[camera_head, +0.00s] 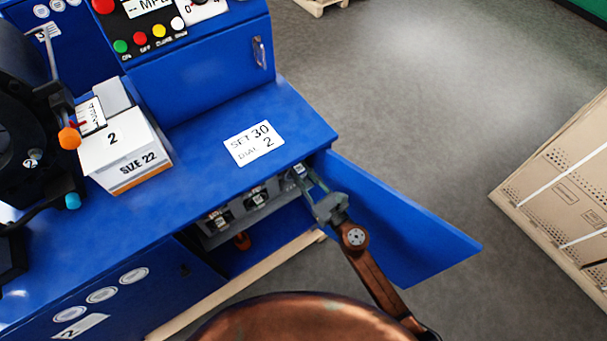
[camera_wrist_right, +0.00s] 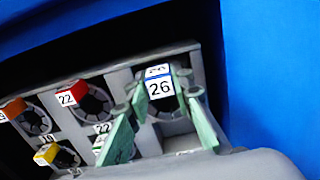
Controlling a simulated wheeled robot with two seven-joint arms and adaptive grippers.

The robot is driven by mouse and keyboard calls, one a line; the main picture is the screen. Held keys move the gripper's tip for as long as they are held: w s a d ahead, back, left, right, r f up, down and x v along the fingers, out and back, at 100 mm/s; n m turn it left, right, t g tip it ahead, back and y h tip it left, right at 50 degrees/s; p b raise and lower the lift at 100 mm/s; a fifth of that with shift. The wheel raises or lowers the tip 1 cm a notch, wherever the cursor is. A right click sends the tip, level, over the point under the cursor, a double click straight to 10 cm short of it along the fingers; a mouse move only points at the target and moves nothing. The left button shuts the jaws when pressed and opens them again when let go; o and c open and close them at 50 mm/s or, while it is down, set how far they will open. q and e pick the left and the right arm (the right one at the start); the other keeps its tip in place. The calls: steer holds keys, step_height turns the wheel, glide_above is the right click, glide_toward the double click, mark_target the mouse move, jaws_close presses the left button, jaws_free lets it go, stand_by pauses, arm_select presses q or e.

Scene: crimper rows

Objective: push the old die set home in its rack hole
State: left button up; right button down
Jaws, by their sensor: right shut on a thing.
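The die set in my right gripper has a blue-edged white tag marked 26 (camera_wrist_right: 160,88). It is at the right-end upper hole of the grey rack (camera_wrist_right: 120,77); how deep it sits cannot be told. My right gripper (camera_wrist_right: 155,100) is shut on it, with a green finger on each side. In the head view the right gripper (camera_head: 311,186) reaches into the blue cabinet at the right end of the rack (camera_head: 233,234), and its fingers partly cover the die set. My left gripper is not in view.
Other rack holes carry red, yellow and green-tagged die sets, some marked 22 (camera_wrist_right: 67,98). The open blue cabinet door (camera_head: 400,225) stands right of my right arm. A white SIZE 22 box (camera_head: 125,150) and black crimper (camera_head: 25,120) stand on the bench.

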mark_target(296, 167)
steer(key=shift+r+x, duration=0.15)
steer(key=shift+x, duration=0.85)
steer(key=shift+r+x, duration=0.1)
steer(key=shift+x, duration=0.85)
steer(key=c, duration=2)
jaws_free()
steer(key=o, duration=0.4)
steer(key=shift+f, duration=0.15)
steer(key=shift+s+f, duration=0.1)
steer(key=shift+f, duration=0.25)
steer(key=v, duration=1.2)
steer(key=shift+r, duration=0.3)
